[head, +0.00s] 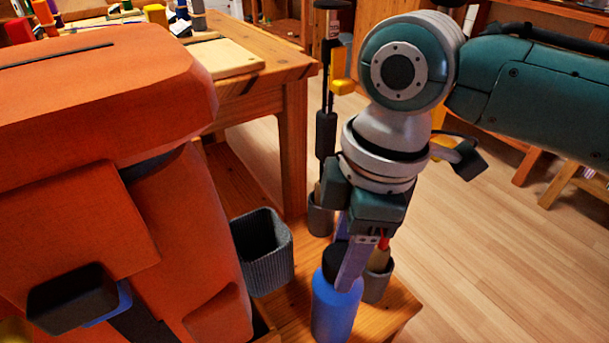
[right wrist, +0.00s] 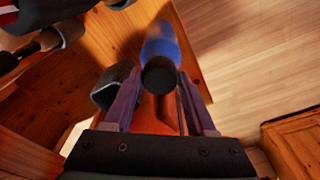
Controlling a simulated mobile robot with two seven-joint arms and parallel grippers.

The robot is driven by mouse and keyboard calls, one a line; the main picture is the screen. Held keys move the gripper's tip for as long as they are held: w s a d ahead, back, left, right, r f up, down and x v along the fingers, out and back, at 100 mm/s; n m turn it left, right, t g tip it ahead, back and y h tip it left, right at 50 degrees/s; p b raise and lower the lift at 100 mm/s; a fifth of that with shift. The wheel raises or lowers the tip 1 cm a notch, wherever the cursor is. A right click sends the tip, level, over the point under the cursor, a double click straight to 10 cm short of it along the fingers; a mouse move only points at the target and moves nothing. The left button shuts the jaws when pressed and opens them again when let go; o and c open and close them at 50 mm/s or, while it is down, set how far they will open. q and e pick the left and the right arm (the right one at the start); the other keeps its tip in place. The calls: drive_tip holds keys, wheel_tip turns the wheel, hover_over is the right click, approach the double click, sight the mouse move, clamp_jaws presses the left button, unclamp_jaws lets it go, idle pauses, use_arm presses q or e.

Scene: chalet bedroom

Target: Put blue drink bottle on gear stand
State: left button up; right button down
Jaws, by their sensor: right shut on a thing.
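The blue drink bottle (head: 336,308) has a dark cap and shows near the bottom middle of the head view, roughly upright, its base cut off or hard to see. My right gripper (head: 350,275) comes down from above and is shut on the bottle near its top. In the right wrist view the bottle (right wrist: 160,46) and its round black cap (right wrist: 159,75) show at the fingers (right wrist: 158,92). A low wooden surface (head: 290,312), perhaps the gear stand, lies below and around the bottle. I cannot tell whether the bottle touches it. My left gripper is not in view.
A grey ribbed bin (head: 263,250) stands left of the bottle, and a small grey cup (head: 377,284) is close behind its right side. A large orange body (head: 150,200) fills the left. A wooden table (head: 270,85) stands behind. The floor (head: 480,230) at right is clear.

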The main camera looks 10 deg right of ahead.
sight(335, 299)
wheel_tip(335, 299, down, 3)
drive_tip(key=shift+f+b, duration=0.1)
drive_tip(key=shift+b, duration=0.55)
drive_tip(key=shift+f, duration=0.1)
drive_tip(key=shift+f, duration=0.15)
drive_tip(key=shift+c, duration=1.1)
unclamp_jaws()
